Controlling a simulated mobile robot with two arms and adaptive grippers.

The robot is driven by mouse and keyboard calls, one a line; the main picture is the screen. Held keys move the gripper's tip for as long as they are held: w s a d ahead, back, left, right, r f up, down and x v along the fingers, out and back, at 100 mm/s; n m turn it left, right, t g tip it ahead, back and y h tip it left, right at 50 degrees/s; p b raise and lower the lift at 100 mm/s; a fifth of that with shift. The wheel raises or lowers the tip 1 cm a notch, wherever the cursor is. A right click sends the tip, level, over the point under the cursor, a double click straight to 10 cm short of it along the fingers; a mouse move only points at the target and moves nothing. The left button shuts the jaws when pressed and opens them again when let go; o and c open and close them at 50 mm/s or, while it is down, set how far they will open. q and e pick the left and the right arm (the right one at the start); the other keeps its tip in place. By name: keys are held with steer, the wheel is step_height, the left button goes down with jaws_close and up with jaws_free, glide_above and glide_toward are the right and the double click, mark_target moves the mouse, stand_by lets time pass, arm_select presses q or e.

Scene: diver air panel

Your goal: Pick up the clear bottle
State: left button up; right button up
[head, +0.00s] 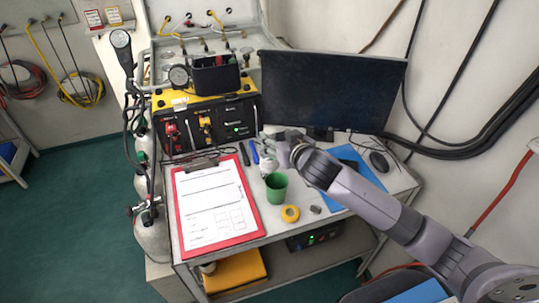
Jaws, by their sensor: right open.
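A small pale, see-through shape, which looks like the clear bottle (268,165), stands on the table just behind the green cup. It is small and partly covered by my right gripper (270,145). My right arm reaches in from the lower right, and its gripper is open at the bottle's upper part. I cannot tell whether the fingers touch the bottle. My left gripper is not in view.
A green cup (276,189) stands close in front of the bottle, with a yellow tape roll (290,213) nearby. A red clipboard (258,232) lies left. A monitor (334,90) stands behind, a yellow-black panel (213,122) back left. A mouse (379,161) lies right.

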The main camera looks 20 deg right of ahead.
mark_target(269, 130)
steer(key=shift+x, duration=0.9)
steer(key=shift+w+a, duration=0.1)
steer(key=shift+w, duration=0.05)
steer(key=shift+w+p, duration=0.55)
steer(key=shift+p, duration=0.05)
steer(key=p+x, duration=0.1)
steer(key=x, duration=0.2)
steer(key=shift+w+f, duration=0.1)
steer(key=shift+f, duration=0.05)
steer(key=shift+w+f, duration=0.15)
steer(key=shift+w, duration=0.25)
steer(key=shift+c, duration=1)
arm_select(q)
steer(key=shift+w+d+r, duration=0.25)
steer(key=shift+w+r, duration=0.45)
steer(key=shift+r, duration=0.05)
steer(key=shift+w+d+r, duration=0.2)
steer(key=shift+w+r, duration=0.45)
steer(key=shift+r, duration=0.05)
arm_select(e)
jaws_close()
